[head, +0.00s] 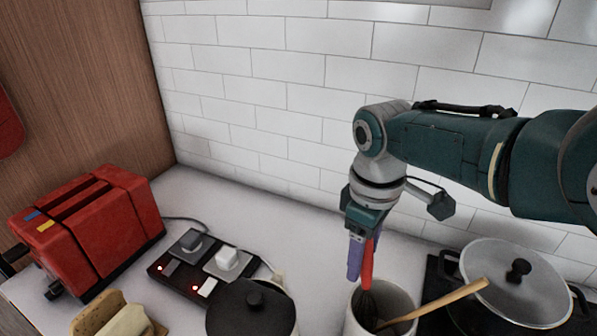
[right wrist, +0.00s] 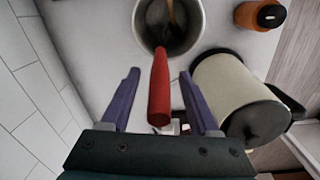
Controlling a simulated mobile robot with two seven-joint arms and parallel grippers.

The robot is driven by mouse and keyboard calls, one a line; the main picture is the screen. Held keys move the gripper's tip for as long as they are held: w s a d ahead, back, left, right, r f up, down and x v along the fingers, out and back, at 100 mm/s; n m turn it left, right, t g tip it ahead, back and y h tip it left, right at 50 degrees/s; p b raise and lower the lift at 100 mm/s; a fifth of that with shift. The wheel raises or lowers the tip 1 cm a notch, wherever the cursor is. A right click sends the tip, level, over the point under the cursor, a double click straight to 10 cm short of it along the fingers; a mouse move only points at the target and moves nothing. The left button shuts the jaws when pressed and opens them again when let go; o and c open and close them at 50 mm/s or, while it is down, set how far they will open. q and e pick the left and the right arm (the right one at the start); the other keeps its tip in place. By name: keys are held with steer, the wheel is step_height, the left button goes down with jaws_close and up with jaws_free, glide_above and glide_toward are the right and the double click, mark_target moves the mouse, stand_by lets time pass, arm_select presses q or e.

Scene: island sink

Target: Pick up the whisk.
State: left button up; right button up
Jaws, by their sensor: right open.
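The whisk has a red handle (head: 367,266) and a dark head (head: 367,306). It stands upright, head down, in a white crock (head: 407,302), which also holds a wooden utensil (head: 440,302). My right gripper (head: 361,262) is above the crock, pointing down. In the right wrist view the red handle (right wrist: 159,88) is between the two purple fingers of the open gripper (right wrist: 159,76), with a gap on each side. In the head view the handle partly hides the fingers. My left gripper is not in view.
A pot with a glass lid (head: 515,280) stands right of the crock. A cream canister (right wrist: 233,88) with a black lid (head: 250,308) stands close on the left. A power strip (head: 190,275), red toaster (head: 90,228) and bread (head: 115,318) are farther left. A tiled wall is behind.

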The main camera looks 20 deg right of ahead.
jaws_close()
stand_by(0.5)
